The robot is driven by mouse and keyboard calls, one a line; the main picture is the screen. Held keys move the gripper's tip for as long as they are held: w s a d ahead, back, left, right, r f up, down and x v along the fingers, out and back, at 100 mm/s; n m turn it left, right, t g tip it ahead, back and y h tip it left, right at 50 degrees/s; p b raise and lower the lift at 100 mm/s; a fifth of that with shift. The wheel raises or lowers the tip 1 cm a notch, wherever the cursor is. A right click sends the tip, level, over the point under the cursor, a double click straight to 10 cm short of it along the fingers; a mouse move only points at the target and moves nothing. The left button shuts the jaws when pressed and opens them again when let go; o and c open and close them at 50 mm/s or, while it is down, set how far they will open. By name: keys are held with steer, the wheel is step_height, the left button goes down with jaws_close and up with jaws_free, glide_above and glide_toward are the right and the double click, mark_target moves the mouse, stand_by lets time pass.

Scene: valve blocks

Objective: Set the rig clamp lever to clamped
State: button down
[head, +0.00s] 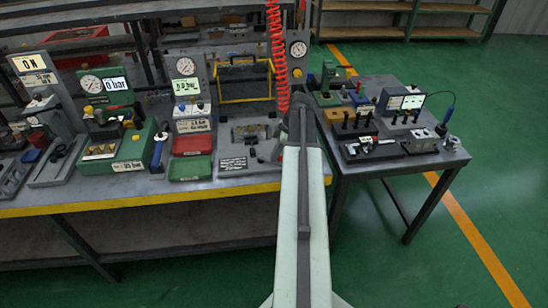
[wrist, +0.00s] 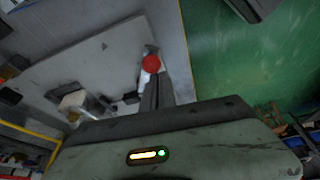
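A round red knob (wrist: 151,63) on a pale stem shows in the wrist view, at the right part of a grey plate (wrist: 105,60). It looks like the end of the rig clamp lever, but most of the lever is hidden. My gripper (wrist: 157,92) shows as a dark finger just below the knob, close to it; I cannot tell if they touch or how far apart the fingers are. In the head view my arm covers the right end of the bench, and a small reddish spot (head: 277,152) shows beside it. The clamp's position is not clear.
The long workbench (head: 150,201) has a yellow front edge and holds gauges, a green rig (head: 126,140), a red tray (head: 192,143) and a yellow-framed guard (head: 245,99). A side table (head: 377,167) with tools stands right. Green floor (head: 470,110) is open beyond. A red coiled hose (head: 276,50) hangs by my arm.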

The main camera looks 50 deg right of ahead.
steer(key=shift+d, duration=0.75)
steer(key=shift+w+d, duration=0.3)
steer(key=shift+d, duration=0.3)
steer(key=shift+w+d, duration=0.3)
steer(key=shift+d, duration=0.4)
steer(key=a, duration=0.3)
steer(key=s+a+r+p, duration=0.1)
steer(key=a, duration=0.1)
steer(key=w+d+r+p, duration=0.1)
steer(key=d+r+p, duration=0.2)
steer(key=r+p, duration=0.6)
steer(key=shift+w+d, duration=0.2)
steer(key=shift+d, duration=0.2)
steer(key=shift+r, duration=0.1)
